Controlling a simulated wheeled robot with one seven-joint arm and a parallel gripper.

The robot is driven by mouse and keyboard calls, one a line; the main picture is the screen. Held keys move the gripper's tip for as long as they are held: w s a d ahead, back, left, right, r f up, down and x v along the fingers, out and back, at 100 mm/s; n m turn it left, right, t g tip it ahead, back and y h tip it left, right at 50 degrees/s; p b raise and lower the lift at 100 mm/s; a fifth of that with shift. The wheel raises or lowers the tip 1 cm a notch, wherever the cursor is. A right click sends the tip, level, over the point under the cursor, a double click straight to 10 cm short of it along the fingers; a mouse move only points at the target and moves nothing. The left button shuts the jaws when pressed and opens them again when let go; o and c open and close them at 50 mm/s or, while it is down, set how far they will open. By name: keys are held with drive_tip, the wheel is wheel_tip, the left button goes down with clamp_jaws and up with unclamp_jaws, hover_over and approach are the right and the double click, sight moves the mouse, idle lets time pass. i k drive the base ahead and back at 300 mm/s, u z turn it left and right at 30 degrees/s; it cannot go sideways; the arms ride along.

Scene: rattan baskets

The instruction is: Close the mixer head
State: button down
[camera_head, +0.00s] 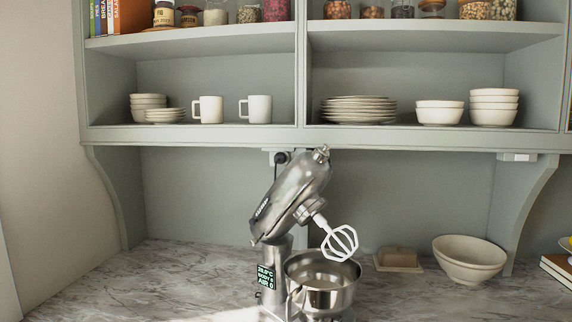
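A silver stand mixer (275,258) stands on the marble counter. Its head (298,190) is tilted up, with the front end high. A steel mixing bowl (322,284) with a handle sits on the mixer's base below the beater. A small dark display with green text (266,277) shows on the mixer's column. My gripper is not in view.
A wall shelf (205,134) hangs above the mixer with cups, plates, bowls and jars. A beige bowl (468,262) and a small brown box-like dish (398,260) are to the mixer's right. The marble counter (165,285) left of the mixer is clear.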

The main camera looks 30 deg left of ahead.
sight(295, 197)
drive_tip(key=u, duration=0.95)
drive_tip(key=i, duration=0.1)
drive_tip(key=u, duration=0.05)
